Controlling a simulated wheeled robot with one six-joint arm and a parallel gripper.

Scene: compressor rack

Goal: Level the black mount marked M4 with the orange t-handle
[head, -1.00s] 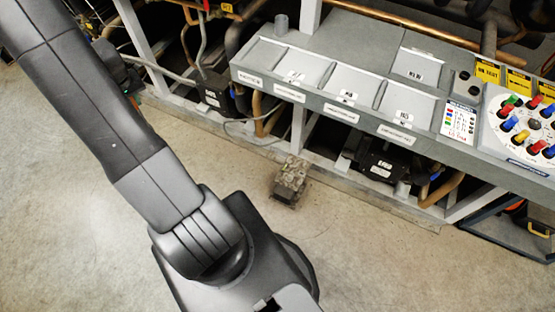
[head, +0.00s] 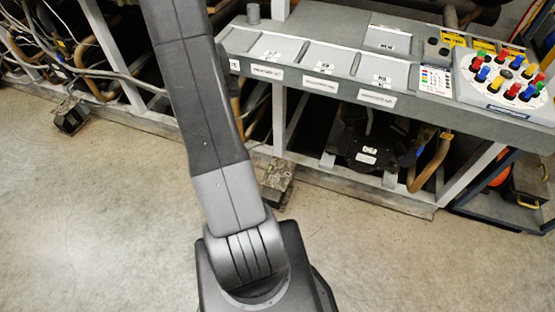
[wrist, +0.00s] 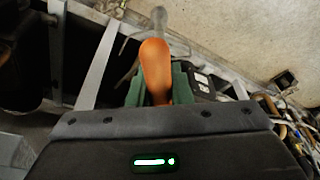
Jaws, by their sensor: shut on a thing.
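In the wrist view my gripper (wrist: 158,92) has its green fingers closed around the orange t-handle (wrist: 155,62). A grey shaft extends from the handle toward the top of that view. A black mount (wrist: 201,84) with a white label shows just right of the fingers; its marking is too small to read. In the head view a black mount (head: 362,148) with white labels sits low under the rack, right of my arm. I cannot tell which mount is M4. My gripper and the t-handle are out of the head view.
A grey shelf (head: 323,75) with labelled shallow trays runs along the rack front. A panel of coloured knobs (head: 510,75) sits at its right end. Copper pipes and cables fill the rack. Small metal blocks (head: 277,183) stand at the rack's foot. The concrete floor (head: 420,260) in front is clear.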

